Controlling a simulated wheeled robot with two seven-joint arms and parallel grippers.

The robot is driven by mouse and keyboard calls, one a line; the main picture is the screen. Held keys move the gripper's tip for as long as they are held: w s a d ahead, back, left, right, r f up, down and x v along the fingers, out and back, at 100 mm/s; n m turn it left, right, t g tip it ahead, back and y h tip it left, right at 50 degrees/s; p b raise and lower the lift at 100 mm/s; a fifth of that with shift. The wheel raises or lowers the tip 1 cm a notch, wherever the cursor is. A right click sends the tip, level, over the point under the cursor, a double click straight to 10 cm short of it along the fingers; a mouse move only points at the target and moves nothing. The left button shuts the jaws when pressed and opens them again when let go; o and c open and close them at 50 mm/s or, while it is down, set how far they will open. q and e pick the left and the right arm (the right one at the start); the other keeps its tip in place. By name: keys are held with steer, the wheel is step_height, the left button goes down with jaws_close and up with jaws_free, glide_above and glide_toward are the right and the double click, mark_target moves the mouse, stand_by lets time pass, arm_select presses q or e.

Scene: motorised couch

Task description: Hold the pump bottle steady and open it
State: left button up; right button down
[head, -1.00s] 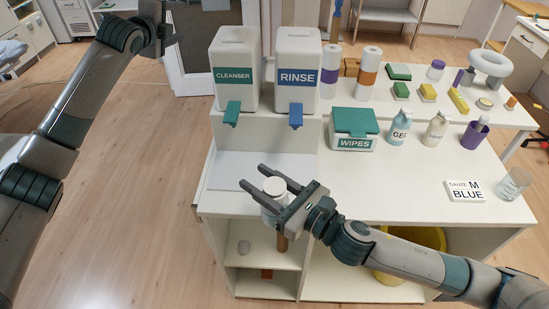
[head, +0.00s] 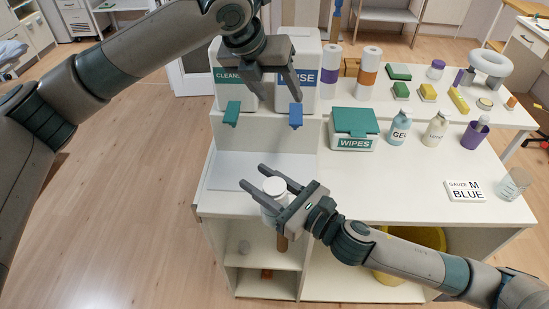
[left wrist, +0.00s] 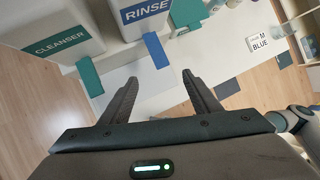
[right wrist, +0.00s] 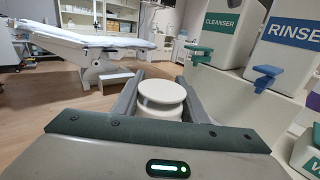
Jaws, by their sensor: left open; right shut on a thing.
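My right gripper (head: 251,176) is shut on a white round container (head: 270,212) with a flat, wide off-white lid (head: 274,186). I see no pump head on it. The container is upright between the fingers, over the front left part of the counter; the right wrist view shows its lid (right wrist: 162,91) from the side. My left gripper (head: 273,92) is open and empty, above and behind the container, in front of the two dispensers. The left wrist view shows its spread fingers (left wrist: 158,85). A GEL bottle (head: 399,130) and a pale yellow bottle (head: 436,132) stand on the counter.
The CLEANSER dispenser (head: 228,92) and RINSE dispenser (head: 303,104) stand on a raised step, with green and blue levers. The counter's middle is clear.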

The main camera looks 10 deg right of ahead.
mark_target(274, 185)
arm_select(q)
steer(key=s+a+f+m+g+y, duration=0.1)
steer(key=s+f+m, duration=0.1)
steer(key=s, duration=0.2)
steer(key=s+f+m+g+y, duration=0.1)
steer(key=s+f+m+y, duration=0.1)
steer(key=s, duration=0.2)
steer(key=s+a+f+m+g+y, duration=0.1)
steer(key=s+f+m, duration=0.1)
steer(key=s, duration=0.3)
steer(key=shift+a+f+g+y, duration=0.3)
steer(key=shift+f, duration=0.05)
steer(key=shift+s+a+f, duration=0.1)
steer(key=shift+s+a, duration=0.05)
steer(key=shift+s, duration=0.1)
steer(key=shift+f, duration=4)
steer(key=c, duration=1.1)
steer(key=shift+n, duration=1.6)
steer(key=shift+c, duration=0.3)
